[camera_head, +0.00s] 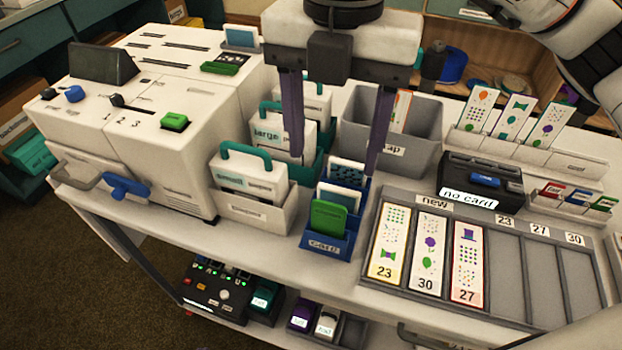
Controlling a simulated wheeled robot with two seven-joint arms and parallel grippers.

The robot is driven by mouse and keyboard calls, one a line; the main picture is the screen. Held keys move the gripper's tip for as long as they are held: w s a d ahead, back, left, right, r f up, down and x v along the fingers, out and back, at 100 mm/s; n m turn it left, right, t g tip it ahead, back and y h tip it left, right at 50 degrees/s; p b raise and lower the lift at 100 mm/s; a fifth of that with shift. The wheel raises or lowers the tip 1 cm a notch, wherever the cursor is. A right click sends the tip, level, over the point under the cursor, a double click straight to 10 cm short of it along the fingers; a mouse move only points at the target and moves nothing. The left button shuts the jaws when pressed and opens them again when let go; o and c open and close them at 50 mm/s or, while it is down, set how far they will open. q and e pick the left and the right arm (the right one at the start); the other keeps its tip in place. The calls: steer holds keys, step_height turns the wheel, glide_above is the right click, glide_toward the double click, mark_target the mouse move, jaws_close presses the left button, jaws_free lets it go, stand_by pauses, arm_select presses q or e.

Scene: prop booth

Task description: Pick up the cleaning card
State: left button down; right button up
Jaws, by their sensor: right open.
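A small blue card box (325,245) with a blurred front label stands near the front edge of the white counter. It holds a plain green card (328,217) in front and white cards with dark patterns (347,172) behind. No readable mark shows which one is the cleaning card. My right gripper (335,160) comes down from the top of the view over this box. Its two dark fingers are wide apart, with no card seen between them. The right finger overlaps the back of the box in the view; contact cannot be told. My left gripper is not in view.
A grey bin (418,125) stands behind the box. White holders with teal-handled packs (250,176) and a white machine (160,140) stand left. A black reader (480,172) showing "no card" and a grey tray (510,255) with printed strips are right.

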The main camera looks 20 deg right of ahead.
mark_target(329, 203)
steer(key=f, duration=0.3)
steer(key=s+f, duration=0.1)
steer(key=f, duration=0.2)
steer(key=f+p, duration=0.1)
steer(key=f, duration=0.2)
steer(key=shift+s+a, duration=0.25)
steer(key=shift+s, duration=0.1)
steer(key=shift+w+f, duration=0.1)
steer(key=shift+f, duration=0.4)
steer(key=c, duration=0.6)
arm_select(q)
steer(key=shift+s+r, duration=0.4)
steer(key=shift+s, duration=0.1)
arm_select(e)
steer(key=shift+c, duration=1)
